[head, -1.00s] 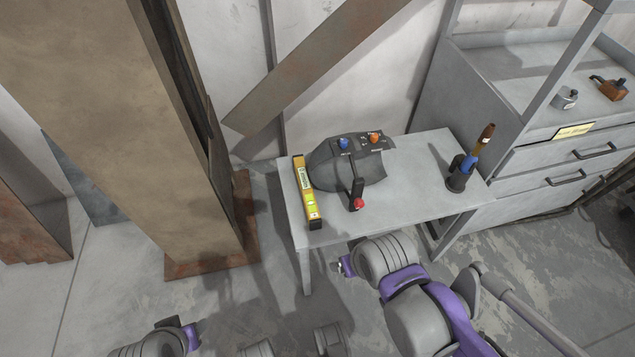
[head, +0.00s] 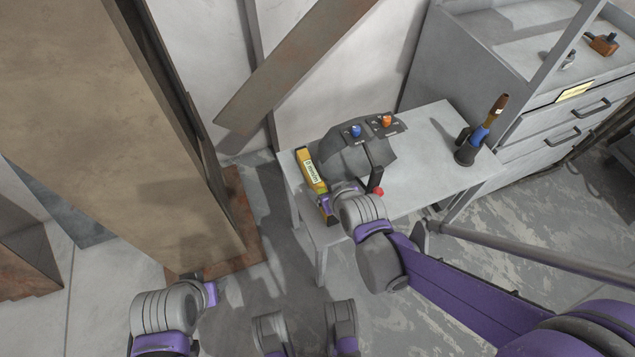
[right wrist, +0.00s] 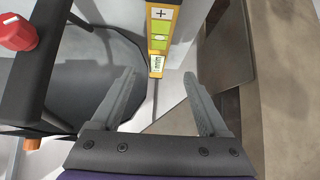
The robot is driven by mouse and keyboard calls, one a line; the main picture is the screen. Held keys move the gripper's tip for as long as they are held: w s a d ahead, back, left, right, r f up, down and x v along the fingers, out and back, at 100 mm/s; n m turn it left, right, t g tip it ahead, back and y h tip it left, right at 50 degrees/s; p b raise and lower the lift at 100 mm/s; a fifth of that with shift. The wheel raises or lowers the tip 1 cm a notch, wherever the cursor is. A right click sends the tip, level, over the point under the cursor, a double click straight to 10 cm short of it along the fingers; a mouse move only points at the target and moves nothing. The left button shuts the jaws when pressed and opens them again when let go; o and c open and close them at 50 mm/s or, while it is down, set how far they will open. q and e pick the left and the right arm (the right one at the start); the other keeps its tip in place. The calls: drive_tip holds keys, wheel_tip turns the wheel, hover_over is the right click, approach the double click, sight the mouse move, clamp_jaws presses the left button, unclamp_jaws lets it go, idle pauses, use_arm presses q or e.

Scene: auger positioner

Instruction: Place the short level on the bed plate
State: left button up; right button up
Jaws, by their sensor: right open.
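The short level (head: 311,171) is a yellow bar with a pale label, lying along the left edge of a small grey table (head: 430,135). My right gripper (head: 331,205) is over its near end and hides part of it. In the right wrist view the level (right wrist: 163,32) lies ahead, in line with the gap between the open, empty fingers of my right gripper (right wrist: 160,85). My left gripper (head: 208,290) is low at left, away from the table; its fingers are not clear. I cannot make out a bed plate for certain.
A dark grey control box (head: 358,150) with blue and orange knobs stands close beside the level. Its lever has a red knob (head: 378,191). A large rusty beam (head: 110,120) rises at left.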

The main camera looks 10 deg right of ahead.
sight(318, 183)
drive_tip(key=b+x, duration=0.1)
drive_tip(key=x, duration=0.4)
drive_tip(key=shift+w+a+f+b, duration=0.1)
drive_tip(key=shift+w+f+b, duration=0.2)
drive_tip(key=shift+b, duration=0.1)
drive_tip(key=x, duration=0.1)
drive_tip(key=b+x, duration=0.1)
drive_tip(key=x, duration=0.1)
drive_tip(key=b+x, duration=0.1)
drive_tip(key=x, duration=0.1)
drive_tip(key=shift+d+f, duration=0.25)
drive_tip(key=shift+d, duration=0.05)
clamp_jaws()
